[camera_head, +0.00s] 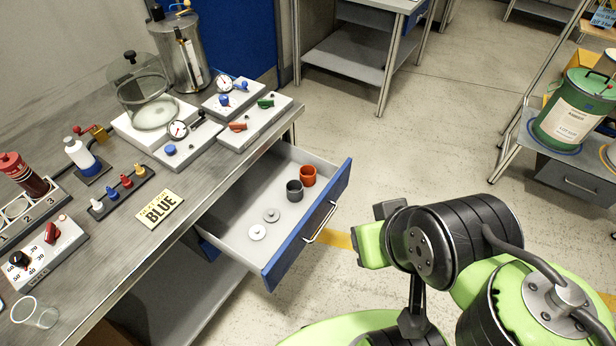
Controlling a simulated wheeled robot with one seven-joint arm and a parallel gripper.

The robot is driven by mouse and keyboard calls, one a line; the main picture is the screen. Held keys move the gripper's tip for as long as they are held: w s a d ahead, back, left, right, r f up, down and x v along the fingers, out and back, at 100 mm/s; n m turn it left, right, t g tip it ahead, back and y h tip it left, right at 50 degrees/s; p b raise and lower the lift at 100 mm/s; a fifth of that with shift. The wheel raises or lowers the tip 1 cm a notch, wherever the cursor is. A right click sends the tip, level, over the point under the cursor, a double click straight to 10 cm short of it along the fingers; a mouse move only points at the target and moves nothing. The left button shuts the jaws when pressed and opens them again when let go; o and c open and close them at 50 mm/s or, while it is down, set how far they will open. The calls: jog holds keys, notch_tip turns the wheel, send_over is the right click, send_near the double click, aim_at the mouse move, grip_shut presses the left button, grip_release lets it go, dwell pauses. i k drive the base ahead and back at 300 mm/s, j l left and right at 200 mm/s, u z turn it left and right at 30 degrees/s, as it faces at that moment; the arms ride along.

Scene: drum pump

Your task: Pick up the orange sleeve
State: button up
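The orange sleeve (308,177) stands upright in the open drawer (232,227), near the drawer's back right corner by the blue front. It is a short hollow cylinder with an open top. A dark grey sleeve (294,191) stands close beside it, to its left and nearer to me. My green and black arm (440,240) is at the lower right, apart from the drawer. I cannot make out my gripper's fingers in this view.
Two pale discs (264,224) lie in the drawer's near part. The drawer's blue front has a metal handle (320,222). The bench (150,235) above carries valve blocks, gauges, a bell jar (143,90) and a "BLUE" card (159,209).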

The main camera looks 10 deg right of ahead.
aim_at(307, 172)
jog(key=i+l+u, duration=0.1)
jog(key=u, duration=0.4)
jog(key=l+u, duration=0.1)
jog(key=u, duration=0.35)
jog(key=i+l+u, duration=0.1)
jog(key=u, duration=0.4)
jog(key=l+u, duration=0.25)
jog(key=u, duration=0.2)
jog(key=l+u, duration=0.2)
jog(key=u, duration=0.3)
